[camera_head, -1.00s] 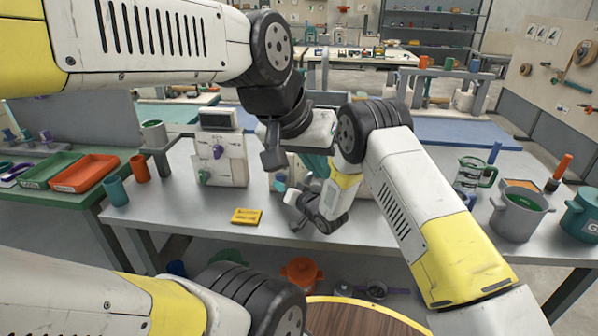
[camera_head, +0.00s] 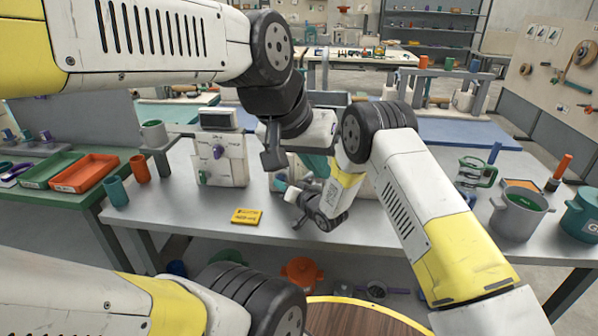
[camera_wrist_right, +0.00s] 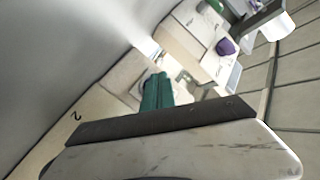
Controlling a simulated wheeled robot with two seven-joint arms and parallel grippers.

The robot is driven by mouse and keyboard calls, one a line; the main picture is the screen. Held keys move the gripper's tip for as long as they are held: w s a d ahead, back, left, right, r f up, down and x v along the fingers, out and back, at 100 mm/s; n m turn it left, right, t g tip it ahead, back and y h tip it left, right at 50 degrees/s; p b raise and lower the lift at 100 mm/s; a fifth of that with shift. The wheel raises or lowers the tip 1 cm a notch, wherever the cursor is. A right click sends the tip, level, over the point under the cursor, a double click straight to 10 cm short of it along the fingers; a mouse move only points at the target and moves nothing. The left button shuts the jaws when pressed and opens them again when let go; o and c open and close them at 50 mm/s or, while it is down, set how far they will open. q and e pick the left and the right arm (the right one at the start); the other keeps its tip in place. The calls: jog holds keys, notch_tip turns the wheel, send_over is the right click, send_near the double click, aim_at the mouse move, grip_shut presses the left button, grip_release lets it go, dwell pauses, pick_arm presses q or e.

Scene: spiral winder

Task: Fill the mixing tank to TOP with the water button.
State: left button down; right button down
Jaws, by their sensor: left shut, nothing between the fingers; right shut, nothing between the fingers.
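My right gripper (camera_head: 280,184) reaches in from the right in the head view, above the table. Its teal fingers are together and empty; they also show in the right wrist view (camera_wrist_right: 157,92), in front of a pale panel marked 2 (camera_wrist_right: 90,118). My left gripper (camera_head: 316,165) is shut, its teal fingers partly hidden behind my right arm. Pale equipment (camera_head: 365,188) behind my arms is mostly hidden. I cannot make out the mixing tank, its level or the water button.
A yellow card (camera_head: 246,216) lies near the table's front edge. Teal (camera_head: 117,191) and orange (camera_head: 139,169) cups stand on the left. A glass jug (camera_head: 472,172), a grey pot (camera_head: 518,220) and a teal pot (camera_head: 583,215) stand on the right. The grey table (camera_head: 175,200) is bare around the card.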

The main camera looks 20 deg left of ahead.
jog(key=shift+w+d+r, duration=0.1)
jog(key=shift+w+r, duration=0.1)
jog(key=shift+w, duration=0.3)
jog(key=shift+w+r, duration=0.2)
jog(key=shift+w, duration=0.3)
dwell(5.2)
jog(key=shift+s, duration=0.1)
jog(key=shift+s+d+r, duration=0.2)
jog(key=shift+s+d, duration=0.1)
jog(key=shift+s, duration=0.25)
jog(key=shift+s+d, duration=0.1)
jog(key=shift+s+d+f, duration=0.1)
jog(key=shift+s, duration=0.15)
jog(key=s, duration=0.3)
jog(key=shift+s+d+f, duration=0.15)
jog(key=shift+s+d, duration=0.15)
jog(key=shift+s, duration=0.7)
